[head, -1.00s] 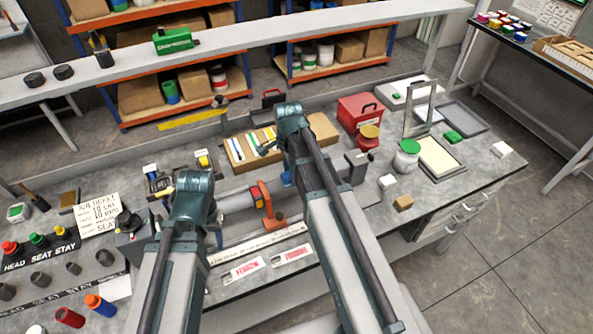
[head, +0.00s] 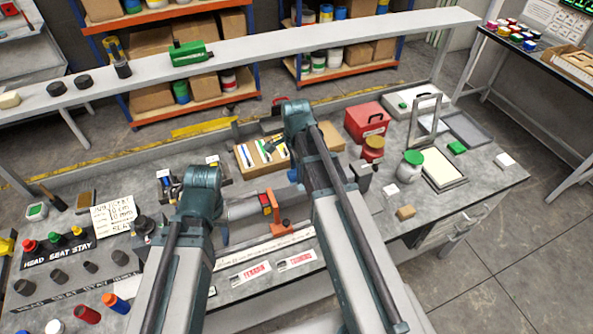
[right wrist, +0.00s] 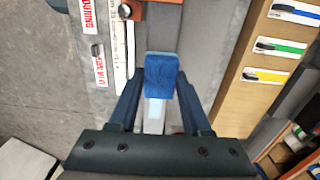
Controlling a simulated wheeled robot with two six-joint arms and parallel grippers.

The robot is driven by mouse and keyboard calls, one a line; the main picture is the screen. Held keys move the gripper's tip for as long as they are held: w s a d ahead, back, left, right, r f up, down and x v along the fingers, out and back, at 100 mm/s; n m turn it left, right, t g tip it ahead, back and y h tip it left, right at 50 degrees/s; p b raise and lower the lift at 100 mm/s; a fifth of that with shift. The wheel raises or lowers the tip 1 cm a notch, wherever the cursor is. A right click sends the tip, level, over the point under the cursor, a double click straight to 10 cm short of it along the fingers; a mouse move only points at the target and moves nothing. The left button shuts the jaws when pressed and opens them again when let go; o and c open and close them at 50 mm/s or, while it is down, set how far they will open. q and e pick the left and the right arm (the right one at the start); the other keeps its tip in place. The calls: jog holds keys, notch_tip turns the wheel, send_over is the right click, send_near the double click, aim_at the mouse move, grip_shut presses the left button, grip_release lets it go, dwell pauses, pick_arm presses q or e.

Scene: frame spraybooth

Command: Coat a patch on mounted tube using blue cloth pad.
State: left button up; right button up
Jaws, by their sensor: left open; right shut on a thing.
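The mounted tube (head: 240,209) is a grey cylinder lying across the bench in the head view, beside an orange clamp (head: 283,227) and partly covered by my arms. In the right wrist view a wide grey surface that looks like the tube (right wrist: 205,45) runs up the picture. The blue cloth pad (right wrist: 160,76) is a rounded blue block on a pale handle. My right gripper (right wrist: 158,100) is shut on it, and the pad lies over the grey surface; I cannot tell whether they touch. My left gripper is hidden behind its arm in the head view.
A board with coloured strips (head: 258,155) lies behind the tube. Two labelled cards (head: 295,261) lie in front. A red box (head: 366,122) and a green-lidded jar (head: 411,165) stand to the right. The bench's right front has some free room.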

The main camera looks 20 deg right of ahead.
jog(key=shift+r, duration=0.3)
notch_tip(320, 180, up, 3)
jog(key=p, duration=0.3)
jog(key=shift+f, duration=0.1)
dwell(0.5)
